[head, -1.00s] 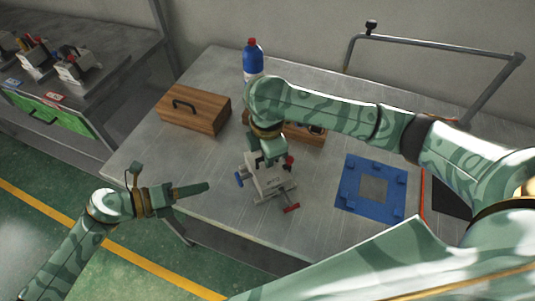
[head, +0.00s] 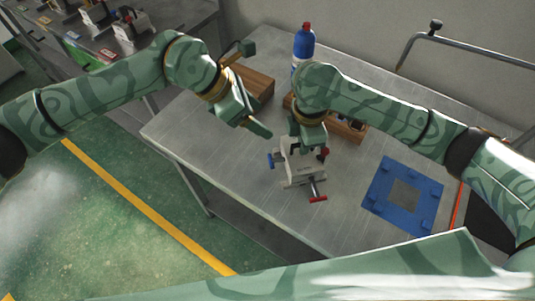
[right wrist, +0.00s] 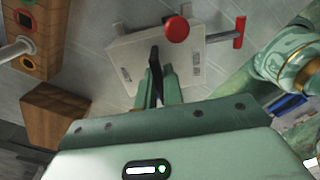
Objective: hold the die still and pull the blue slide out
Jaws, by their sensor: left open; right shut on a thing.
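The die (head: 300,172) is a pale grey block standing upright on the steel table. The blue slide (head: 271,160) shows its blue handle at the die's left side. My left gripper (head: 261,128) is open and empty, above and to the left of the die, apart from the blue handle. One of its fingers is mostly hidden.
A red handle (head: 318,199) sticks out at the die's front, and a red knob (head: 324,152) is on its right. Behind are a wooden box (head: 258,86), a wooden rack (head: 346,130) and a blue bottle (head: 303,44). A blue plate (head: 381,193) lies right. The table's front left is clear.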

